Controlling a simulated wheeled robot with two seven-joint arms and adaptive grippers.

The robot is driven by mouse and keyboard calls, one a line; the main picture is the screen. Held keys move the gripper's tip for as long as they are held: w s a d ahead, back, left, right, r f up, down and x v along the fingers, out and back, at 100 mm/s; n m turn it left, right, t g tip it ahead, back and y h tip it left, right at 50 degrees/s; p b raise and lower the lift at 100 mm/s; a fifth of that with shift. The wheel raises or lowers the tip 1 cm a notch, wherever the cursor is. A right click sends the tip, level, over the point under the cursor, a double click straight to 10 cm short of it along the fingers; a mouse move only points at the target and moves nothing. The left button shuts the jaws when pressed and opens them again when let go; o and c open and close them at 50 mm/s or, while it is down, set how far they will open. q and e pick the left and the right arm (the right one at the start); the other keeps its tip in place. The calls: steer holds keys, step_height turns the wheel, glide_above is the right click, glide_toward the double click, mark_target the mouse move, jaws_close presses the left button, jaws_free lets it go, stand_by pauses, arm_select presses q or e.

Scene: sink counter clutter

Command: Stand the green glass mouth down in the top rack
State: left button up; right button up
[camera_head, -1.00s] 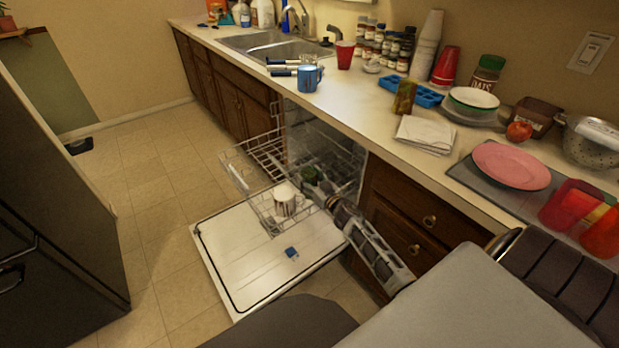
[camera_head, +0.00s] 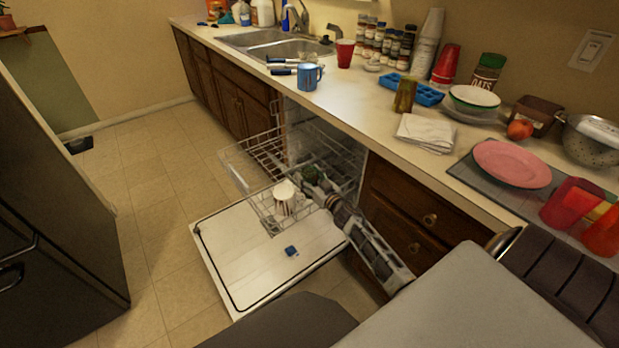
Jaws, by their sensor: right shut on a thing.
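The dishwasher stands open, with its door down and its top rack (camera_head: 262,152) pulled out. My right gripper (camera_head: 313,178) is low over the rack's right side, shut on the green glass (camera_head: 309,172). The glass is small and dark here and partly hidden by the gripper, so I cannot tell which way its mouth points or whether it touches the rack wires. A white striped cup (camera_head: 284,197) stands in the rack just left of the gripper. My left gripper is not in view.
A small blue block (camera_head: 291,251) lies on the open door (camera_head: 240,262). The counter at right holds a blue mug (camera_head: 309,77), a red cup (camera_head: 345,53), a brown-green tumbler (camera_head: 404,95), a white cloth (camera_head: 427,132) and a pink plate (camera_head: 511,164). The rack's left part looks empty.

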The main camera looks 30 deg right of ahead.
steer(key=shift+f, duration=0.2)
stand_by(0.3)
steer(key=o, duration=1.1)
steer(key=shift+o, duration=0.7)
steer(key=shift+s+f, duration=0.1)
steer(key=shift+s, duration=0.1)
steer(key=s, duration=1.1)
steer(key=shift+s, duration=0.3)
steer(key=shift+d, duration=0.1)
